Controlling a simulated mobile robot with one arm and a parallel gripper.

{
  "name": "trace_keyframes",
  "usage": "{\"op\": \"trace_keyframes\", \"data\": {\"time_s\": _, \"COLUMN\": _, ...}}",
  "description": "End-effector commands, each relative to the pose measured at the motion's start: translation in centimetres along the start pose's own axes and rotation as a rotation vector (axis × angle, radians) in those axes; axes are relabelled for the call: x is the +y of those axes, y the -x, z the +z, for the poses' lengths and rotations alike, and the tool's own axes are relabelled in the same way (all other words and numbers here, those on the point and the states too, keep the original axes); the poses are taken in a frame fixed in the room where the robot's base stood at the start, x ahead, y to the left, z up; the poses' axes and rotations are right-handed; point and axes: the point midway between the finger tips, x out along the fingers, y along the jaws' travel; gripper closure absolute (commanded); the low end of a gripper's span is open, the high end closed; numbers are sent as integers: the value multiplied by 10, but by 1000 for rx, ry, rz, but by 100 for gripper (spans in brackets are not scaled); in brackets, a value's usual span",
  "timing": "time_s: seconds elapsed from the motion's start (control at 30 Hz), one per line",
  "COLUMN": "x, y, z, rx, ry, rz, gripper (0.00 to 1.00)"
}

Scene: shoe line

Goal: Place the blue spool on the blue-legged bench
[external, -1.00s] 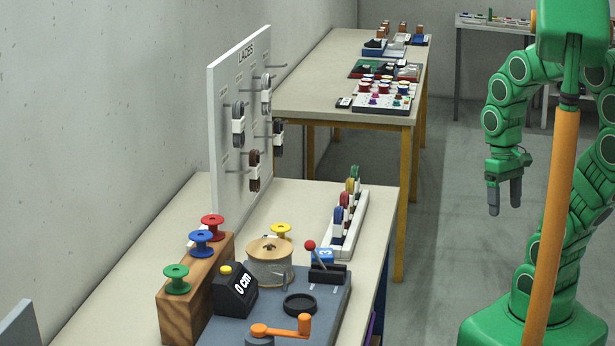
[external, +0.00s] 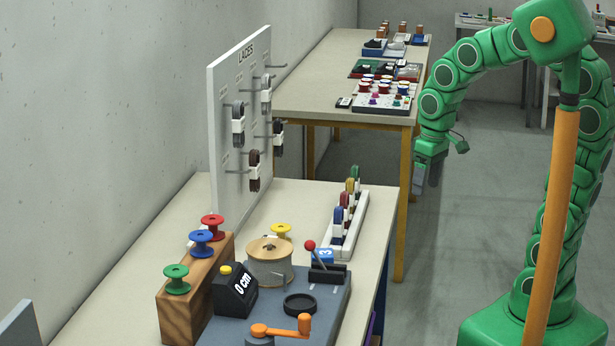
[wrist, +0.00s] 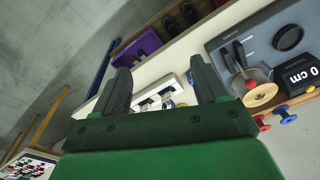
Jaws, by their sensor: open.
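The blue spool (external: 201,242) stands on a wooden block (external: 185,305) between a red spool (external: 212,226) and a green spool (external: 177,279). The block is on the near bench (external: 180,235), which has a blue leg (external: 381,292). In the wrist view the blue spool (wrist: 288,116) shows at the right edge, outside my fingers. My gripper (external: 425,185) is open and empty, in the air to the right of the near bench, well away from the spool. Both fingers show in the wrist view (wrist: 163,82).
The near bench holds a grey winding station (external: 330,300) with a wooden reel (external: 269,262), an orange crank (external: 290,328) and a length counter (external: 235,292). A lace board (external: 225,100) stands behind. A yellow-legged bench (external: 300,100) is farther back.

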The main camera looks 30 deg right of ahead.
Motion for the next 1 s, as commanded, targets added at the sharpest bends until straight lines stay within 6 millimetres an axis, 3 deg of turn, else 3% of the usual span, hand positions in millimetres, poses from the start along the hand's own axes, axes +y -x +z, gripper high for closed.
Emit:
{"op": "trace_keyframes", "data": {"time_s": 0.1, "x": -22, "y": -4, "z": -43, "rx": 50, "ry": 73, "rz": -15, "gripper": 27}}
{"op": "trace_keyframes", "data": {"time_s": 0.27, "x": -54, "y": -11, "z": -96, "rx": 118, "ry": 161, "rz": -36, "gripper": 27}}
{"op": "trace_keyframes", "data": {"time_s": 0.5, "x": -115, "y": -25, "z": -168, "rx": 217, "ry": 286, "rz": -71, "gripper": 27}}
{"op": "trace_keyframes", "data": {"time_s": 0.67, "x": -161, "y": -36, "z": -210, "rx": 283, "ry": 362, "rz": -97, "gripper": 27}}
{"op": "trace_keyframes", "data": {"time_s": 1.0, "x": -274, "y": -63, "z": -283, "rx": 424, "ry": 512, "rz": -152, "gripper": 27}}
